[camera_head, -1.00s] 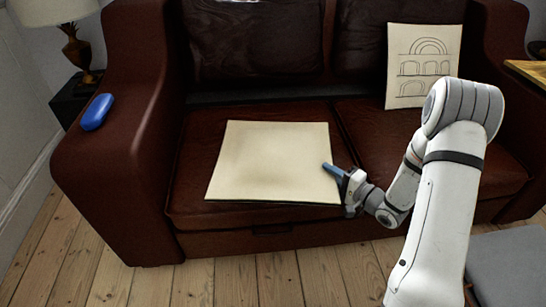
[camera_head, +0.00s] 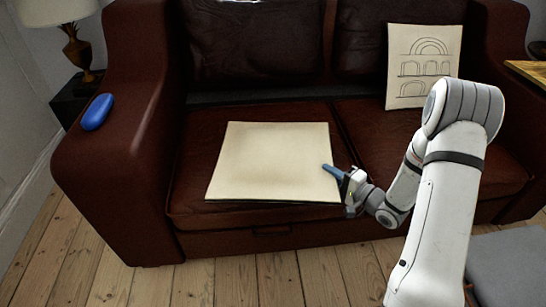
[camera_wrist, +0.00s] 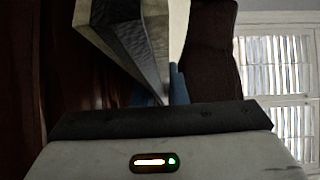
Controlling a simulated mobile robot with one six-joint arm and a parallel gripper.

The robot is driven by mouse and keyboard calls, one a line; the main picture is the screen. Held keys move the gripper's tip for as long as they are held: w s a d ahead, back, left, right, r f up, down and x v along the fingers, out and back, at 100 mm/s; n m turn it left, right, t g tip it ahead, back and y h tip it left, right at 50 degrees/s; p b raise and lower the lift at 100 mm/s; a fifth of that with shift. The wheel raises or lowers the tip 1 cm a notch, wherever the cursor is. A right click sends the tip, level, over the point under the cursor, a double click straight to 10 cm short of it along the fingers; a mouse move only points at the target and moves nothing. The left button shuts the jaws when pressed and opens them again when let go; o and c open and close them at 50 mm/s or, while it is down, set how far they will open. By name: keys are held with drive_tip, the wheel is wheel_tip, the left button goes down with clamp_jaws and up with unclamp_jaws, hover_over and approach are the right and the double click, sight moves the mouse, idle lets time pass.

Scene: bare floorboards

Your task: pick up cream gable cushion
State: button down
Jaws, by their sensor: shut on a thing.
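A plain cream cushion (camera_head: 272,162) lies on the left seat of the brown leather sofa, its near edge close to the seat front. My gripper (camera_head: 334,172) is at its near right corner, with its blue fingers shut on that edge. In the wrist view the cushion (camera_wrist: 112,40) shows as a pale and grey wedge running down to the blue fingers (camera_wrist: 178,85). The far finger is mostly hidden by the cushion. A second cream cushion (camera_head: 423,66), with line-drawn arches, leans upright against the right backrest. I cannot tell whether the flat cushion carries a drawing underneath.
A blue case-like object (camera_head: 97,112) lies on the sofa's left arm (camera_head: 120,150). A lamp (camera_head: 75,45) stands on a dark side table at the left. A wooden table edge (camera_head: 528,72) is at the right. Floorboards (camera_head: 250,283) in front are clear.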

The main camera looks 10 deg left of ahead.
idle(0.6)
wheel_tip(320, 180, up, 18)
drive_tip(key=p, duration=0.8)
drive_tip(key=shift+p, duration=0.35)
